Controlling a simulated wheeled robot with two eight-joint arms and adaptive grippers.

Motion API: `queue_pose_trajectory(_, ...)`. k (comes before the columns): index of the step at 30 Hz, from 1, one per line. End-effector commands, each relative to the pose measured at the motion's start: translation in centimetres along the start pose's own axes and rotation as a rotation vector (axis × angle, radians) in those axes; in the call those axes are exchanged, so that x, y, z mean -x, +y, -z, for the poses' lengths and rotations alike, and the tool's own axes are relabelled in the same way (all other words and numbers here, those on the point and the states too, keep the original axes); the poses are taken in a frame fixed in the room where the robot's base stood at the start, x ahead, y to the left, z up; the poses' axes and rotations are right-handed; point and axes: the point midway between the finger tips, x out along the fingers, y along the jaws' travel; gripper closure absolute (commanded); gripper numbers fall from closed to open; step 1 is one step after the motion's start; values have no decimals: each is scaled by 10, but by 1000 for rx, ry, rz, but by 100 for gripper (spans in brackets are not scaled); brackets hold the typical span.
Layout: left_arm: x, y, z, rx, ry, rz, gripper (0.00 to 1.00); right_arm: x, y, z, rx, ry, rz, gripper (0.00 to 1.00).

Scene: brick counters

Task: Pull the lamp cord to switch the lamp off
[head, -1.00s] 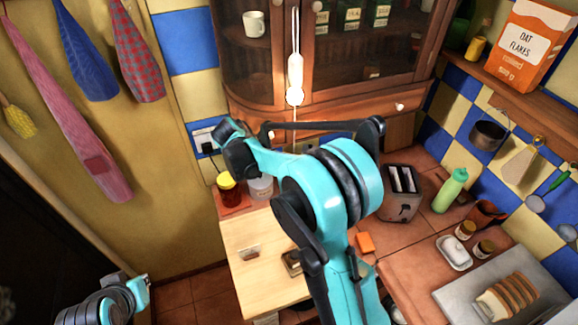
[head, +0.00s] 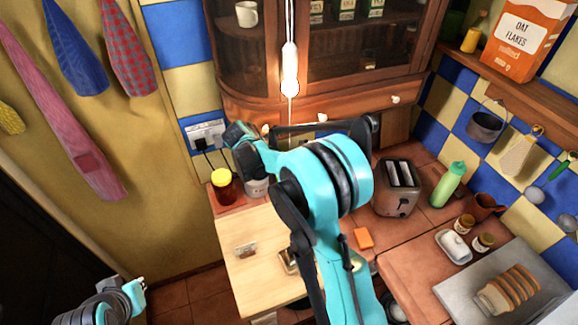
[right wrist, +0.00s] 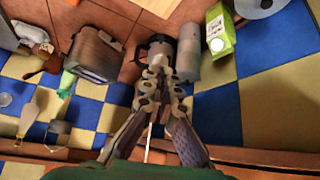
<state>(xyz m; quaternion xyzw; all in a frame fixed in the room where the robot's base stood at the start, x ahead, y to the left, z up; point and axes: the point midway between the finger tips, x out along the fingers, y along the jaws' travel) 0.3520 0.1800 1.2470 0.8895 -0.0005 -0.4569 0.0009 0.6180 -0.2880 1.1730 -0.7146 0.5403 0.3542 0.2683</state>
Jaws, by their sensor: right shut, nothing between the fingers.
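The lamp (head: 290,72) is a bulb hanging on a white cable in front of the wooden cabinet in the head view. Its lower end glows. A thin pale cord (head: 290,108) runs down from the bulb and passes out of sight behind my right arm. In the right wrist view, my right gripper (right wrist: 155,78) is shut and empty, pointing over the counter. A thin pale line (right wrist: 148,152), perhaps the cord, shows between the finger bases.
A toaster (head: 398,188), a green bottle (head: 449,185) and a jar with a yellow lid (head: 222,184) stand on the counter. The cabinet (head: 245,92) is close behind the lamp. A cutting board (head: 245,278) lies at the front.

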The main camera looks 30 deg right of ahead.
Motion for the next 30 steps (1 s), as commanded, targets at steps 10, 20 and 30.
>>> queue_pose_trajectory(10,-1,0,0,0,0,0,100,-3,1,3,-3,6,-2,100)
queue_pose_trajectory(20,-5,0,-3,0,0,0,100,-7,1,-1,-3,6,-3,100)
queue_pose_trajectory(30,-4,0,-3,0,0,0,100,20,1,-20,-1,4,-2,100)
